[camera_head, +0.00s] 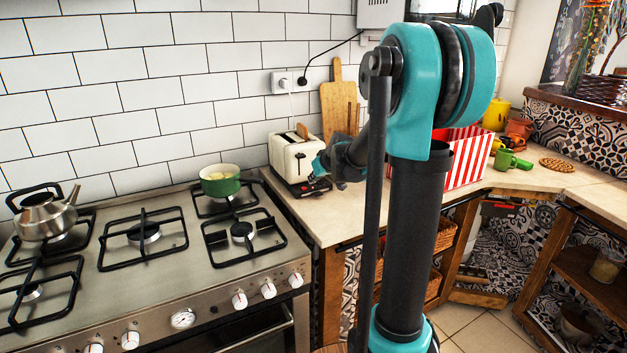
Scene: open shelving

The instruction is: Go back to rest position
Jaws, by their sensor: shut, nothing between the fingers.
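My arm rises in the middle of the camera_head view, teal at the joints and dark grey along the links. My gripper (316,187) is a small dark shape low in front of the white toaster (292,157), just above or at the counter. It is shut and nothing shows in it. Whether it touches the toaster or the counter cannot be told. The arm hides part of the counter and part of a red-and-white striped box (466,160) behind it.
A gas stove (190,270) on the left carries a metal kettle (45,212) and a green pot (220,182). A wooden cutting board (338,108) leans on the tiled wall. Green cups (504,160) stand on the right counter. Open wooden shelving (590,280) is below right.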

